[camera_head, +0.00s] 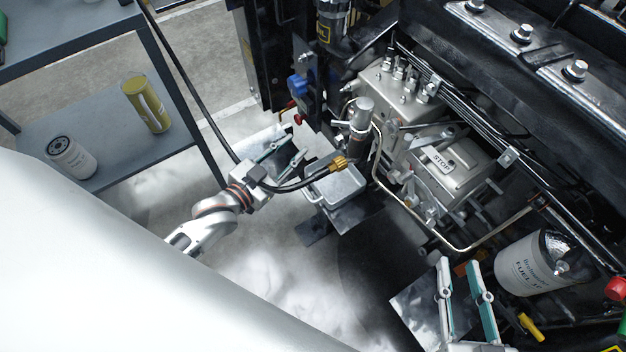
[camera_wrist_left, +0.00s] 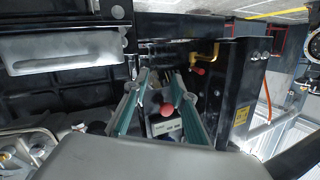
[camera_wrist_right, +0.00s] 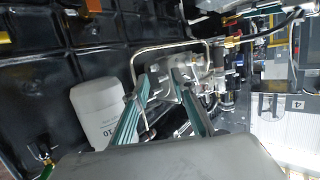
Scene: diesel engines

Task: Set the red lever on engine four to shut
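A red ball knob (camera_head: 297,119) sits on the engine's near left side, just beyond my left gripper (camera_head: 294,145). In the left wrist view a red ball (camera_wrist_left: 167,110) shows between the two fingers, above a small label plate (camera_wrist_left: 167,128) too small to read. A second red knob (camera_wrist_left: 199,71) on a yellow bent pipe is farther off. I cannot tell which red knob is the task's lever. My left gripper is open, its fingers apart, with no visible contact on the ball. My right gripper (camera_head: 459,266) is open and empty near the fuel filter.
A black hose with a brass fitting (camera_head: 339,162) crosses close by my left wrist. A blue knob (camera_head: 297,86) is above the red one. A grey tray (camera_head: 338,186), the STOP-marked housing (camera_head: 441,163) and the white fuel filter (camera_head: 533,264) are nearby. A shelf (camera_head: 110,150) stands left.

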